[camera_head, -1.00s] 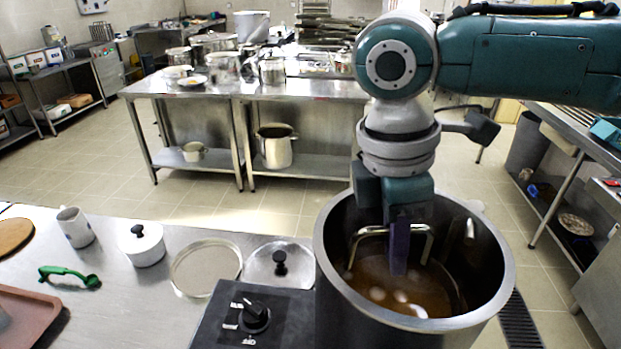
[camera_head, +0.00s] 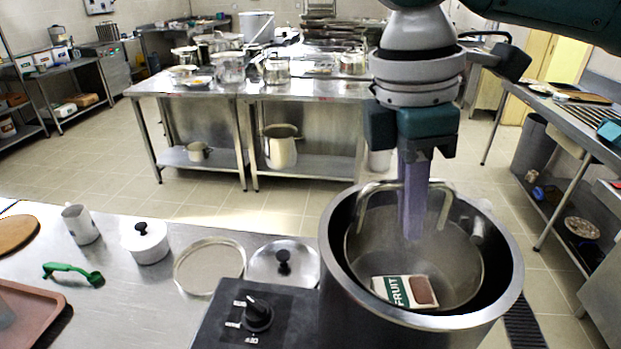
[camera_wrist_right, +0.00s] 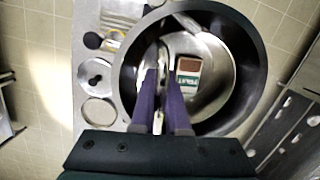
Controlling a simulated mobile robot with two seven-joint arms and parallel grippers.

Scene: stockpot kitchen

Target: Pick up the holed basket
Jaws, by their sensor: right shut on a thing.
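The grey metal basket (camera_head: 450,262) hangs inside the tall dark stockpot (camera_head: 511,275), its rim close to the pot's rim. Holes in its wall are too small to make out. A carton marked FRUIT (camera_head: 405,291) lies in it and also shows in the right wrist view (camera_wrist_right: 189,75). My right gripper (camera_head: 412,225), with purple fingers, comes down from above and is shut on the basket's bent handle (camera_head: 447,207). The fingers (camera_wrist_right: 162,85) also show in the right wrist view. Any liquid below the basket is hidden. My left gripper is not in view.
A control box with a black knob (camera_head: 258,312) stands left of the pot. A lid (camera_head: 262,266), a round plate (camera_head: 209,265), a white lidded pot (camera_head: 146,243), a mug (camera_head: 80,225) and a green tool (camera_head: 72,272) are on the counter. A steel table (camera_head: 200,92) stands behind.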

